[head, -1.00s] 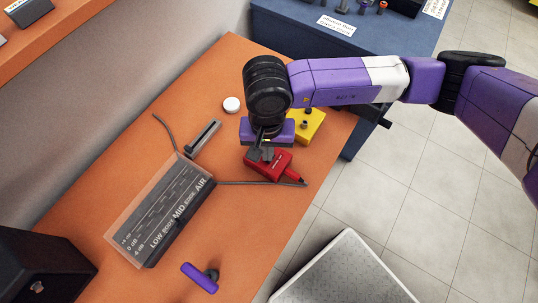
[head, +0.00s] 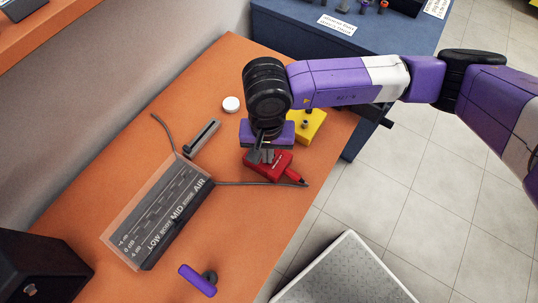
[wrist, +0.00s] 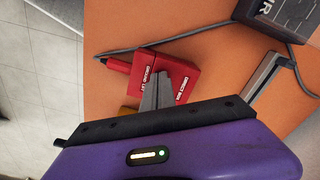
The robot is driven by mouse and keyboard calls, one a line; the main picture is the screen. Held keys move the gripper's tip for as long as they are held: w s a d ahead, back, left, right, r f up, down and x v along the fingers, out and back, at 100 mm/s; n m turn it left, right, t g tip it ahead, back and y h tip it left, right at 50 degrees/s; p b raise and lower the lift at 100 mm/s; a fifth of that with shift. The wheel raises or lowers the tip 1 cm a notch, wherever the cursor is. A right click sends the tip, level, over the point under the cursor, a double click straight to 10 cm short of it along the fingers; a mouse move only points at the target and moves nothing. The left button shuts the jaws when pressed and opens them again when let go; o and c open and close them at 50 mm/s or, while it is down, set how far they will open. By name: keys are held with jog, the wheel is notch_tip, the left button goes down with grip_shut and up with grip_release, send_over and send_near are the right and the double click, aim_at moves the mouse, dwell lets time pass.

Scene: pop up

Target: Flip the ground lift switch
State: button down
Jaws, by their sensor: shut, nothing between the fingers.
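The red direct box (head: 268,164) lies on the orange table, with a cable plug at its right end. In the wrist view the red box (wrist: 186,58) shows white lettering, including a ground lift label beside my fingers. My gripper (head: 262,155) is over the box, its fingers pointing down. In the wrist view my gripper (wrist: 160,84) is shut, its grey fingertips together over the box's top beside that label. I cannot tell whether they touch it. The ground lift switch itself is not clearly seen; the fingers cover that part.
A grey equalizer panel (head: 160,222) and a grey slider unit (head: 202,138) lie to the left. A yellow box (head: 310,125) stands close behind my gripper. A purple knobbed piece (head: 198,280) lies in front.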

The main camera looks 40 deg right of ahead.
jog(key=shift+r+p, duration=1.3)
jog(key=shift+r, duration=2.15)
